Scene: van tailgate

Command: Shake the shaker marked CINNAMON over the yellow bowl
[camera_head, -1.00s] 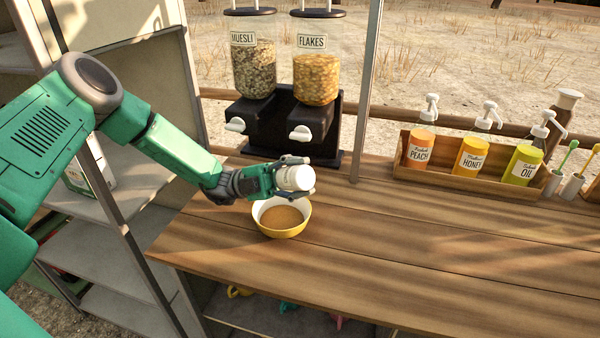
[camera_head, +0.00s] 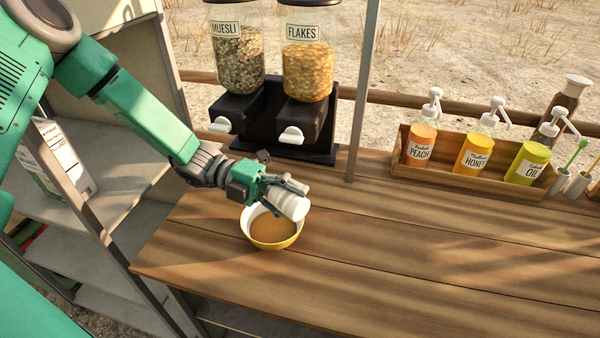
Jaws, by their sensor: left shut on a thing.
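The yellow bowl (camera_head: 272,243) stands on the wooden counter near its left end. It is white inside and holds a brown, powdery layer. My left gripper (camera_head: 284,196) is shut on a white shaker (camera_head: 289,206) and holds it just above the bowl's far rim. The shaker is tilted, with its lower end toward the right front. No marking can be read on it from here. My right gripper is not in view.
Muesli (camera_head: 238,55) and flakes (camera_head: 308,65) dispensers stand behind the bowl. A wooden rack (camera_head: 470,172) with peach, honey and oil pump bottles stands at the back right. A metal post (camera_head: 364,95) rises between them. The counter's front (camera_head: 400,270) is clear.

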